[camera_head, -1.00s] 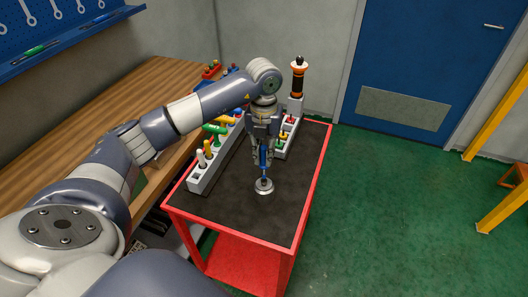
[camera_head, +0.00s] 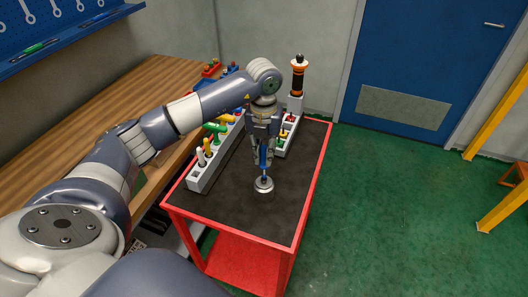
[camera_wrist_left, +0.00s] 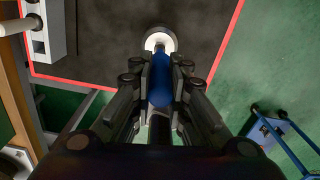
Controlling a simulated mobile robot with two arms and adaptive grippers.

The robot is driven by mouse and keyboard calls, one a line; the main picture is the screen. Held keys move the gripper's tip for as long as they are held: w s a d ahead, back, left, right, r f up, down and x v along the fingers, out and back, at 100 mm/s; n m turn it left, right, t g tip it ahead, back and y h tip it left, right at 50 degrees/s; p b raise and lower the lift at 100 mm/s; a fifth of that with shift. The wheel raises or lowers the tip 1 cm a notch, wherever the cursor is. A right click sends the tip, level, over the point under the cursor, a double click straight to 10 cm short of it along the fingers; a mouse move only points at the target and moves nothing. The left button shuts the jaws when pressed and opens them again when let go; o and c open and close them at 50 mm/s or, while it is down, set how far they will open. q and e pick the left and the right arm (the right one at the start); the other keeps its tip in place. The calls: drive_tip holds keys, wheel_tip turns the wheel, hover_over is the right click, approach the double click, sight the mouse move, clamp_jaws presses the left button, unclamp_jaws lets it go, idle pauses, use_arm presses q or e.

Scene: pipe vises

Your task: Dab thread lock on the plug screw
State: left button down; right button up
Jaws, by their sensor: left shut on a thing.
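My left gripper (camera_head: 264,150) points down over the red cart's dark top and is shut on a blue thread-lock applicator (camera_head: 264,160). The blue body also shows between the fingers in the left wrist view (camera_wrist_left: 160,82). Its lower end is at a round, pale metal piece (camera_head: 264,184) standing on the cart top, seen also in the wrist view (camera_wrist_left: 160,40). This may be the plug with its screw; the screw itself is too small to make out. I cannot tell whether the tip touches it. My right gripper is not in view.
The red cart (camera_head: 236,229) has a grey rack (camera_head: 200,181) of colored-handled tools along its left side. A second rack and an orange-black tool (camera_head: 298,78) stand at the back. A wooden bench (camera_head: 100,110) adjoins on the left. The cart's front and right are clear.

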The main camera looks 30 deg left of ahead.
sight(263, 147)
use_arm(q)
drive_tip(key=shift+f, duration=0.25)
idle(0.8)
drive_tip(key=shift+r+p, duration=1.55)
drive_tip(key=shift+r, duration=1)
drive_tip(key=shift+a, duration=0.1)
